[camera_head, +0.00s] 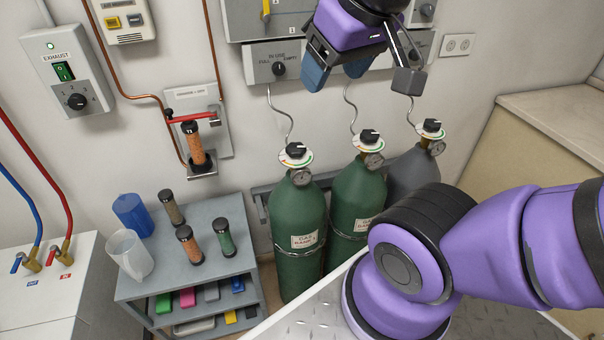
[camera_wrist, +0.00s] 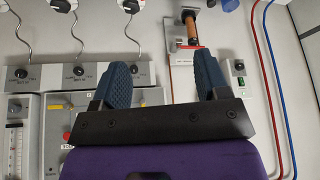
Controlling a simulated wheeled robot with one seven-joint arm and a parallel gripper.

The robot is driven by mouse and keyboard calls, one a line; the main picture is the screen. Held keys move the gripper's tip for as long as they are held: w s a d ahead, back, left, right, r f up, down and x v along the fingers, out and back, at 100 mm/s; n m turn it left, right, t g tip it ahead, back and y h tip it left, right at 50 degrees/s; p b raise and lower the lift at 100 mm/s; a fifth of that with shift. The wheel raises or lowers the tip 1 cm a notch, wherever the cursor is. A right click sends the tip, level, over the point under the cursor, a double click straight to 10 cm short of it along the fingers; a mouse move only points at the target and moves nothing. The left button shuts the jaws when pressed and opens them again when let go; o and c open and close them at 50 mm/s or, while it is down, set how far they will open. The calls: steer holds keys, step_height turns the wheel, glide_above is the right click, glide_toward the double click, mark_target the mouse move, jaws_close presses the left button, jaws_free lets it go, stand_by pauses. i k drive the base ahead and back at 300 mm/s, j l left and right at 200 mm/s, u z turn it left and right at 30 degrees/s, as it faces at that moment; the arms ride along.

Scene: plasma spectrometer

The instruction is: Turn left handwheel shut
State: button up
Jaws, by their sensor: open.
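The left handwheel (camera_head: 295,150) is a black knob over a white, coloured-edge dial on top of the left green cylinder (camera_head: 297,215). Its gauge sits just below on the front. In the wrist view, which is upside down, the left handwheel (camera_wrist: 131,6) is partly cut off at the top edge. My gripper (camera_head: 335,74) is open and empty, up and to the right of the left handwheel, in front of the wall panels. In the wrist view its two blue fingers (camera_wrist: 165,85) stand wide apart, with nothing between them.
A second green cylinder (camera_head: 357,200) and a grey cylinder (camera_head: 413,172) stand to the right, with similar knobs. Thin tubes rise from the cylinders to wall boxes (camera_head: 279,68). A grey shelf cart (camera_head: 210,268) with columns and jugs stands at left. A column holder (camera_head: 198,140) hangs on the wall.

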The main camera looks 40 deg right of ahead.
mark_target(297, 149)
steer(key=j+z, duration=0.15)
steer(key=z, duration=0.2)
steer(key=j+z, duration=0.15)
steer(key=z, duration=0.15)
